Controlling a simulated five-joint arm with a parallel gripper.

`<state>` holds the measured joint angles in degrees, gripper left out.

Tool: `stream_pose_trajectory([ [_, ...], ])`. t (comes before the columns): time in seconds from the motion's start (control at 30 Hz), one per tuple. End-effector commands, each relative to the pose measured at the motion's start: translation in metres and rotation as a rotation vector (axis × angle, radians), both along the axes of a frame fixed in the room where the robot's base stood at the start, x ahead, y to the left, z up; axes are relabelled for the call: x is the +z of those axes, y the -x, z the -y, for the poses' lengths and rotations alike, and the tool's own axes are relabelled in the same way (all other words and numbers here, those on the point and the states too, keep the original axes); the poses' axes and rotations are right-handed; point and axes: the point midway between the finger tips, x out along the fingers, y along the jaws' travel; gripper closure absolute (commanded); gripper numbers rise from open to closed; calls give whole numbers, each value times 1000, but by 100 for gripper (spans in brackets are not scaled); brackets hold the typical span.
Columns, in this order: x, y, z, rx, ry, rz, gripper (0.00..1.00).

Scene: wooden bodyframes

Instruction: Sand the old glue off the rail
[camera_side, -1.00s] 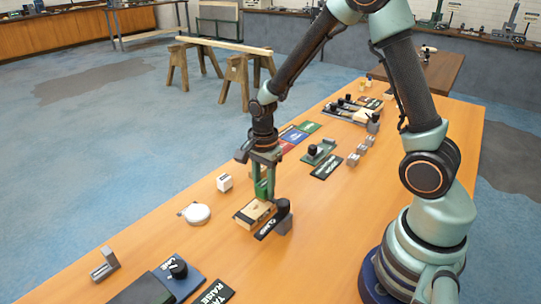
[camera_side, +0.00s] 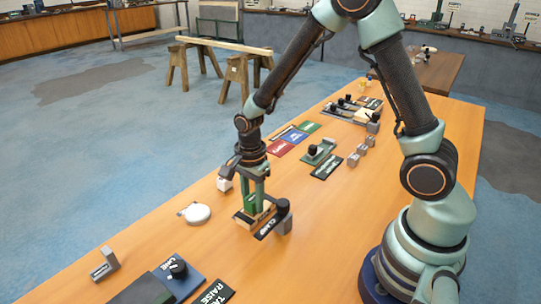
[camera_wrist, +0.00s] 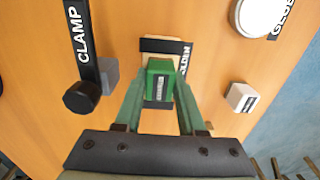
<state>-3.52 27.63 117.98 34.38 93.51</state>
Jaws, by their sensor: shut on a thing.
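My gripper (camera_side: 253,205) is shut on a green block (camera_wrist: 160,80), which sits between its two fingers in the wrist view. The pale wooden rail (camera_wrist: 165,46) lies right beneath the block, in a dark holder with a partly hidden label (camera_wrist: 185,60). In the side view the gripper and block cover much of the rail. I cannot tell whether the block touches the wood. Any glue on the rail is not clear. A black clamp knob (camera_wrist: 82,97) with a grey block stands beside the rail, by a CLAMP label (camera_wrist: 82,45).
A white cube (camera_side: 224,184) and a round white pot (camera_side: 196,213) stand left of the rail. A blue plate with a black knob (camera_side: 178,269) is at the front. Coloured mats (camera_side: 292,138) and a green fixture (camera_side: 318,152) lie farther back. Bare table lies between.

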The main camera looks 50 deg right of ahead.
Motion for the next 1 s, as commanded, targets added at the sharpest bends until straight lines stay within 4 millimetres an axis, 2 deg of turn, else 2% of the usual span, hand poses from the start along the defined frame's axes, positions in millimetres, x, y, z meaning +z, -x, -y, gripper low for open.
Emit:
stream_pose_trajectory([
  [0.47,0,0,45,-3,0,0,100],
  [0.53,5,-1,44,0,0,1,100],
  [0.6,23,-1,44,1,0,7,100],
  [1.0,56,0,43,1,0,3,100],
])
